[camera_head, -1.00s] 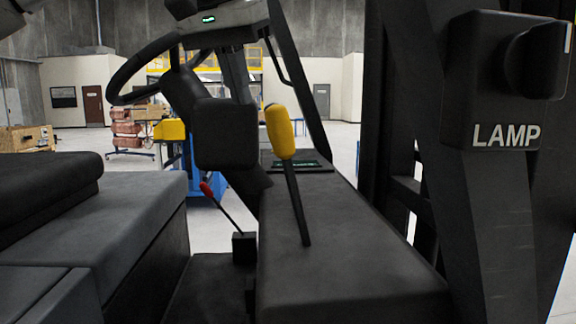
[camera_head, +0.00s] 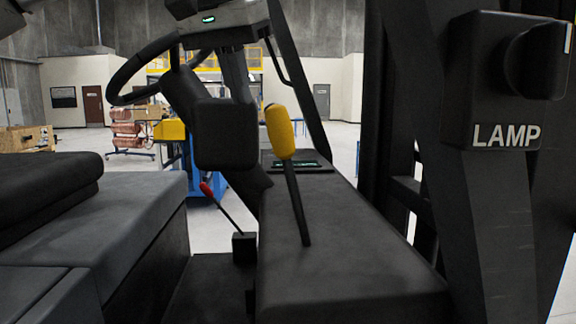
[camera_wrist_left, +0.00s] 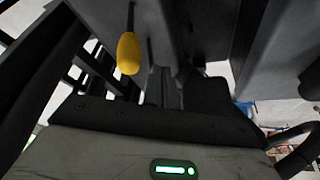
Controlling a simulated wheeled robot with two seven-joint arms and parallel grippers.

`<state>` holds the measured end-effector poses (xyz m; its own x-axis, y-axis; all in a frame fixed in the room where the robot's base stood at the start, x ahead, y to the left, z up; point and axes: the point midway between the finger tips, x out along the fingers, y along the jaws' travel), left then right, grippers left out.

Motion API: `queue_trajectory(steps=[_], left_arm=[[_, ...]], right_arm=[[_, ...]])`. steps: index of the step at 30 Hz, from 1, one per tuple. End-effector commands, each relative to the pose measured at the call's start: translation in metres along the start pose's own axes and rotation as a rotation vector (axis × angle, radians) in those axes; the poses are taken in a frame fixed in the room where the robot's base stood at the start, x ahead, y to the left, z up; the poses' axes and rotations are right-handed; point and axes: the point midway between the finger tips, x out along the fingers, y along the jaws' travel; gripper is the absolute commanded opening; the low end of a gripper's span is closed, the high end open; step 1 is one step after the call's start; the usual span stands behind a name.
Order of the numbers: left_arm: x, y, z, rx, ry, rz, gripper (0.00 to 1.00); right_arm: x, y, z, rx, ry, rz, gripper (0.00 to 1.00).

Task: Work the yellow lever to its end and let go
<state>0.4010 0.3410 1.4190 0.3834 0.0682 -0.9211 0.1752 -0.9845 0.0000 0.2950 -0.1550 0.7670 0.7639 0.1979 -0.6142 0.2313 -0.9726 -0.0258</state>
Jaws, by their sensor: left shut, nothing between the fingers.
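The lever has a yellow grip (camera_head: 280,132) on a thin black stem that rises from the dark console. It stands nearly upright, leaning slightly left at the top. In the left wrist view the yellow grip (camera_wrist_left: 129,54) hangs upside down, its stem running up out of the frame. Nothing touches the grip in either view.
A steering wheel (camera_head: 125,75) and a dark block (camera_head: 226,133) stand left of the lever. A red-tipped lever (camera_head: 207,189) is lower left. A LAMP knob box (camera_head: 505,135) is on the right.

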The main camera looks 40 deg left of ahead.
Motion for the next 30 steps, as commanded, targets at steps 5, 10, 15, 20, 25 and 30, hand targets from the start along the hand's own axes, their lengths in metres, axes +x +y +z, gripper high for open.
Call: queue_trajectory(steps=[5, 10, 15, 20, 25, 30], left_arm=[[0.0, 0.0, 0.0, 0.0, 0.0, 0.0, 0.0], [0.0, 0.0, 0.0, 0.0, 0.0, 0.0, 0.0], [0.006, 0.0, 0.003, 0.0, 0.0, 0.0, 0.0], [0.014, 0.0, 0.006, 0.001, -0.001, -0.001, 0.0], [0.022, 0.0, 0.009, 0.0, 0.0, 0.0, 0.0], [0.029, 0.0, 0.013, 0.0, 0.0, 0.001, 0.0]], right_arm=[[0.0, 0.0, -0.001, 0.0, 0.003, -0.001, 0.0], [0.0, -0.001, -0.002, 0.0, 0.004, -0.001, 0.0], [0.002, -0.001, 0.001, 0.0, 0.005, -0.002, 0.0], [0.005, -0.001, 0.004, 0.0, 0.004, -0.002, 0.0], [0.007, -0.001, 0.008, 0.0, 0.004, -0.003, 0.0], [0.009, -0.001, 0.01, -0.001, 0.005, -0.003, 0.0]])
